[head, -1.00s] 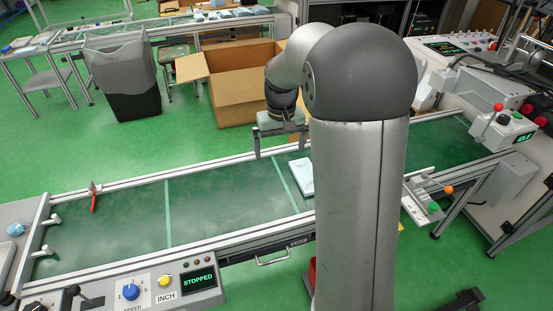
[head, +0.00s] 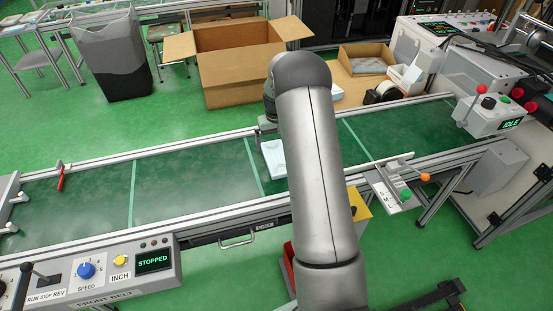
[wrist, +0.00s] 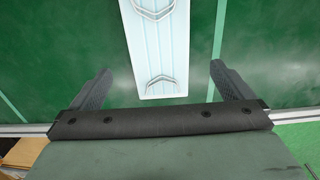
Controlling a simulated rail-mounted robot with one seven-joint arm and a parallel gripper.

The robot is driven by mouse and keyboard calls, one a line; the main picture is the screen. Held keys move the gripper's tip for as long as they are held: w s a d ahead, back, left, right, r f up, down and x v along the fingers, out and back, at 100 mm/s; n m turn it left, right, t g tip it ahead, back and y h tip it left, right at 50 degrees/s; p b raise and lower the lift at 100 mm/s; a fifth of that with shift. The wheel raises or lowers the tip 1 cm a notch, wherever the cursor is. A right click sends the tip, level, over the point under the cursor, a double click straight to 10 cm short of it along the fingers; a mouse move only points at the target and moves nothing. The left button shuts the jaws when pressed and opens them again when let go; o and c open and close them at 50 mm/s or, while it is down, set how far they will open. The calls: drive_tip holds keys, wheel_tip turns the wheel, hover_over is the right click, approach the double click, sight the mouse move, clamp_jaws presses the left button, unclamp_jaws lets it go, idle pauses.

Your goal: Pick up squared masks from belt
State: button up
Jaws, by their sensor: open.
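A pale blue, pleated rectangular mask (head: 273,158) lies on the green belt (head: 190,180), just left of my arm in the head view. In the wrist view the mask (wrist: 155,45) shows lengthwise folds and angular grey loops at both ends, and its far end is cut off by the top edge. My gripper (wrist: 160,68) is open and empty. Its two fingers stand apart on either side of the mask's near end, with belt showing between each finger and the mask. In the head view my gripper is mostly hidden behind my arm.
The belt panel reads STOPPED (head: 153,260). A red-handled piece (head: 60,178) stands at the belt's left end. An open cardboard box (head: 232,70) and a grey bin (head: 108,60) stand behind the belt. A bracket with orange and green knobs (head: 400,185) sits at the near rail.

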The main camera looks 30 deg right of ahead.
sight(277, 156)
wheel_tip(277, 156, down, 6)
drive_tip(key=shift+f, duration=0.25)
drive_tip(key=c, duration=1)
